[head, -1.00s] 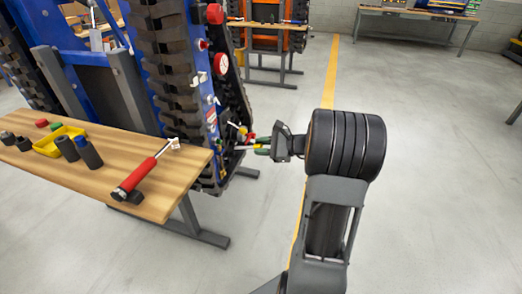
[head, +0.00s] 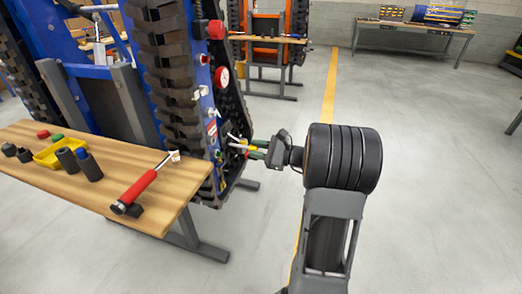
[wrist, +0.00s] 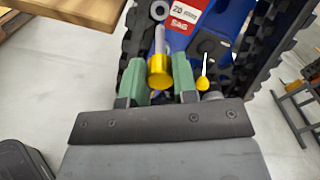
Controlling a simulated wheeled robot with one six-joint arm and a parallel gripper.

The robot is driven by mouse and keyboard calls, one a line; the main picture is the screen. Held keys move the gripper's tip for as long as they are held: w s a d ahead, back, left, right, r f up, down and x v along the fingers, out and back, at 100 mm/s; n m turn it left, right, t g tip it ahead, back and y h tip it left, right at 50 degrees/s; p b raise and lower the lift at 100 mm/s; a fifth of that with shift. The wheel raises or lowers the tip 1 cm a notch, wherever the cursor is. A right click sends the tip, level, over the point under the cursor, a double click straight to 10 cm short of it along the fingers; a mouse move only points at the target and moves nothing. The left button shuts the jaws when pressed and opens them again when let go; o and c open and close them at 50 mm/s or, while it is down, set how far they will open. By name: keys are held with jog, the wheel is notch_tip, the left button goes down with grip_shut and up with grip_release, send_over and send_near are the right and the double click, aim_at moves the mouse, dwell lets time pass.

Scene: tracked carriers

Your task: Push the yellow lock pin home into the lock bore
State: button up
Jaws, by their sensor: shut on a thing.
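The lock pin has a yellow head (wrist: 159,71) and a grey shaft pointing away from me in the wrist view. My gripper (wrist: 160,84) is shut on it, with green fingers on either side of the yellow head. In the head view my gripper (head: 257,149) is at the side of the blue tracked carrier (head: 208,105), and the pale pin shaft (head: 238,146) points left at the carrier. A grey ring (wrist: 159,10) on the blue panel lies beyond the shaft and may be the lock bore. I cannot tell whether the pin tip is inside it.
A second yellow-ended part (wrist: 203,83) is close to the right finger. A wooden bench (head: 105,195) with a red-handled tool (head: 138,187) and a yellow tray (head: 47,158) stands at left. Black tracks flank the panel.

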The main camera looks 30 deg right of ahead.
aim_at(249, 147)
jog(key=shift+x, duration=2.1)
jog(key=x, duration=0.8)
jog(key=shift+w+a+b, duration=0.15)
jog(key=shift+a+b, duration=0.15)
dwell(2.5)
jog(key=shift+d, duration=0.15)
jog(key=shift+v, duration=3.7)
